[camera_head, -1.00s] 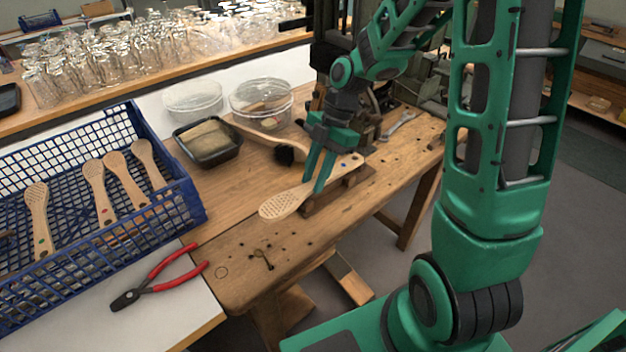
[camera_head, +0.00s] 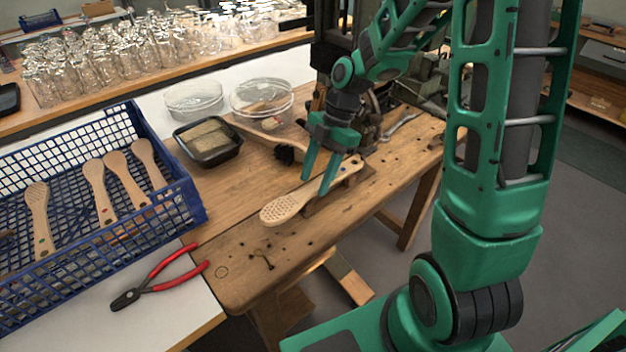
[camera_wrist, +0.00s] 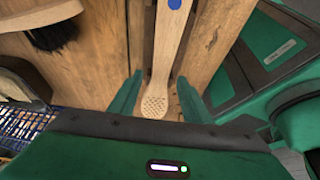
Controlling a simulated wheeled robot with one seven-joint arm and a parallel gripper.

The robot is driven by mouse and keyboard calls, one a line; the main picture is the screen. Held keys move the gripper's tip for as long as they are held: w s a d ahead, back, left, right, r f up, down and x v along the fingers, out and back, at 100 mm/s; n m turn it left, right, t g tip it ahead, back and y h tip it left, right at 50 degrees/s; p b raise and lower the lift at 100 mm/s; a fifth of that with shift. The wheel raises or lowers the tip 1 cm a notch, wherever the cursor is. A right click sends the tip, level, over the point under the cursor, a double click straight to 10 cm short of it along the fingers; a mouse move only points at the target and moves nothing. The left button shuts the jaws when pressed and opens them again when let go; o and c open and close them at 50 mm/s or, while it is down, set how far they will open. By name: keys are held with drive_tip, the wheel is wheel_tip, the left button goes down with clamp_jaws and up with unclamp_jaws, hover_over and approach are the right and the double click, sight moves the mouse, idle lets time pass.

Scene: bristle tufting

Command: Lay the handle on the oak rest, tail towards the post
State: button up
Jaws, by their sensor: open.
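A pale wooden handle (camera_head: 284,207) with a perforated head and a blue dot near its tail lies along the oak rest (camera_head: 345,188) on the bench. Its head points to the lower left and overhangs the rest; its tail points to the upper right, towards the dark machinery. I cannot clearly make out the post. My gripper (camera_head: 315,186) is open, with one finger on each side of the handle. In the wrist view, the handle (camera_wrist: 162,75) runs between the spread fingers, with gaps on both sides. Contact under the handle is partly hidden.
A blue crate (camera_head: 185,200) with several handles stands left; red-handled pliers (camera_head: 160,278) lie before it. A black tray with a tan block (camera_head: 208,138), clear tubs (camera_head: 262,103) and a dark-bristled brush (camera_head: 284,154) are behind. The bench's front left is mostly clear.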

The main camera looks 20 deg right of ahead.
drive_tip(key=v, duration=1)
drive_tip(key=shift+d+r, duration=0.2)
drive_tip(key=shift+r, duration=0.15)
drive_tip(key=s+d+m+h, duration=0.1)
drive_tip(key=s+d+m, duration=0.3)
drive_tip(key=s+m, duration=0.4)
drive_tip(key=s+d+m+t+h, duration=0.1)
drive_tip(key=s+d+m, duration=0.3)
drive_tip(key=s+m, duration=0.4)
drive_tip(key=s+d+r+m+h, duration=0.1)
drive_tip(key=s+d+m, duration=0.3)
drive_tip(key=s+m, duration=0.4)
drive_tip(key=m+h, duration=0.1)
drive_tip(key=m, duration=0.3)
drive_tip(key=shift+s+d, duration=0.35)
drive_tip(key=shift+w, duration=0.1)
